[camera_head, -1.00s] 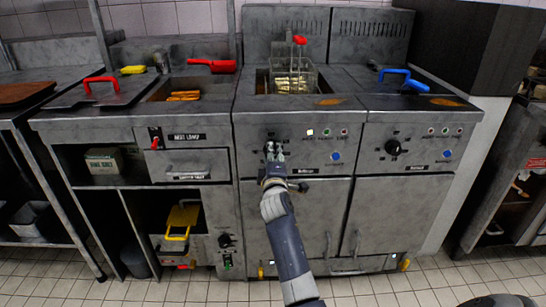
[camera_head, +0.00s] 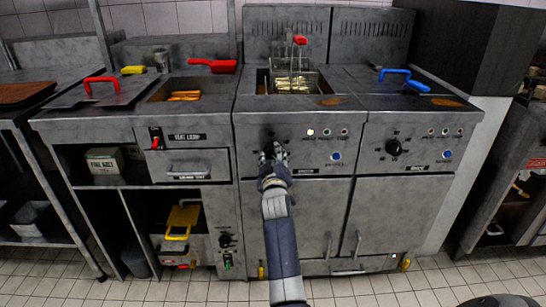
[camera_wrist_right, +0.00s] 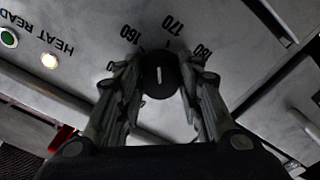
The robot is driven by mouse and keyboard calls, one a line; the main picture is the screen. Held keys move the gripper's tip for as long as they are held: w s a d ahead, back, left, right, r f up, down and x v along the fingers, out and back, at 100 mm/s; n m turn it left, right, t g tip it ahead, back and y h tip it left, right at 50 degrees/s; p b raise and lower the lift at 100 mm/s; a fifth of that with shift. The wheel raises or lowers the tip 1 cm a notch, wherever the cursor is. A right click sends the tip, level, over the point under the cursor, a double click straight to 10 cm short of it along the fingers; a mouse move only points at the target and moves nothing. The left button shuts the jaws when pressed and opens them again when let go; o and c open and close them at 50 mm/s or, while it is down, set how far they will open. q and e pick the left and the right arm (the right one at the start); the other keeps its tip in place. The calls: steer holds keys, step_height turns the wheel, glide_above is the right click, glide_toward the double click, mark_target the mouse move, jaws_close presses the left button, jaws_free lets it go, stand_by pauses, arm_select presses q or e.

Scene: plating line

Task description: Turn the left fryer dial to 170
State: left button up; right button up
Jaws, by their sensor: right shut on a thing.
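The left fryer dial is a small black knob (camera_wrist_right: 158,76) with a white line, seen in the right wrist view. Printed marks 160, 170 and 180 surround it. The white line points roughly up in that view, toward the space between 160 and 170; I cannot tell its exact reading. My right gripper (camera_wrist_right: 160,85) has its fingers on both sides of the knob and is shut on it. In the head view my right gripper (camera_head: 273,154) is at the left fryer's front panel (camera_head: 300,162) and hides the dial. My left gripper is not in view.
The right fryer's dial (camera_head: 393,147) is to the right on its own panel. A red-handled basket (camera_head: 294,80) sits in the left fryer's well. Lit and coloured indicators (camera_head: 311,132) are right of the gripper.

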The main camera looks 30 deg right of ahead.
steer(key=shift+f+m, duration=0.1)
steer(key=shift+m, duration=0.2)
steer(key=o, duration=1.1)
steer(key=shift+c, duration=0.2)
